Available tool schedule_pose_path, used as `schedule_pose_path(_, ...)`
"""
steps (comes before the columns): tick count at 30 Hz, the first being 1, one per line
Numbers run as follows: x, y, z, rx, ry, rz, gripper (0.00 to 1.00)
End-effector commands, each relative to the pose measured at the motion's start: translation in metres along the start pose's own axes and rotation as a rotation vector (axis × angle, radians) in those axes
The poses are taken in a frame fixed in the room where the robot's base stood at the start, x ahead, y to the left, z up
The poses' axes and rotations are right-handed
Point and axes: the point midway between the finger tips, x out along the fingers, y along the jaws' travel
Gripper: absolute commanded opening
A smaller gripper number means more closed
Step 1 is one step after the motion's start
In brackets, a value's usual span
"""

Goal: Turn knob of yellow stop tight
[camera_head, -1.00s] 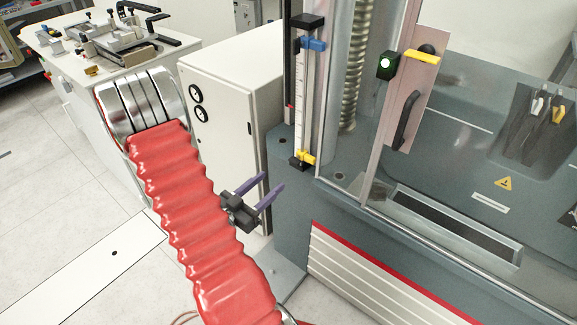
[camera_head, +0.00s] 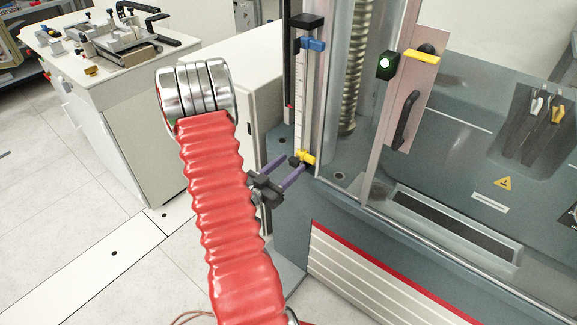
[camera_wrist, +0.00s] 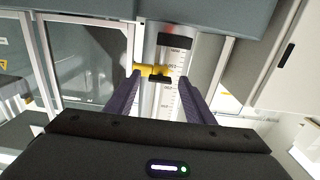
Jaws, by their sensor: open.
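The yellow stop (camera_head: 307,156) sits low on the upright scale rail of the machine. Its small black knob (camera_head: 294,161) points out toward my gripper. My gripper (camera_head: 296,161) is open, its two purple fingers pointing at the stop from the lower left. In the wrist view, the yellow stop (camera_wrist: 148,71) and the dark knob (camera_wrist: 159,79) appear in the gap between the fingertips (camera_wrist: 161,76). I cannot tell whether the tips are level with the knob or short of it. No contact is visible.
The blue stop (camera_head: 312,44) sits higher on the same scale rail (camera_head: 302,105). The machine's door with a dark handle (camera_head: 406,120) is to the right. A pale cabinet (camera_head: 262,75) stands behind my arm. Open floor lies to the left.

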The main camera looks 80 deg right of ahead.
Motion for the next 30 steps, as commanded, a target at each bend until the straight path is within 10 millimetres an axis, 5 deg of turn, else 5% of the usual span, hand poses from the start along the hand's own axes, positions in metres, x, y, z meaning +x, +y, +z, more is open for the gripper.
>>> schedule_pose_path(8,0.0014,-0.0003,0.0,0.0,0.0,-0.001,0.48)
schedule_pose_path(26,0.0011,-0.0002,-0.0001,0.0,0.0,-0.001,0.08)
schedule_pose_path(30,0.0011,-0.0002,-0.0001,0.003,0.001,-0.001,0.07)
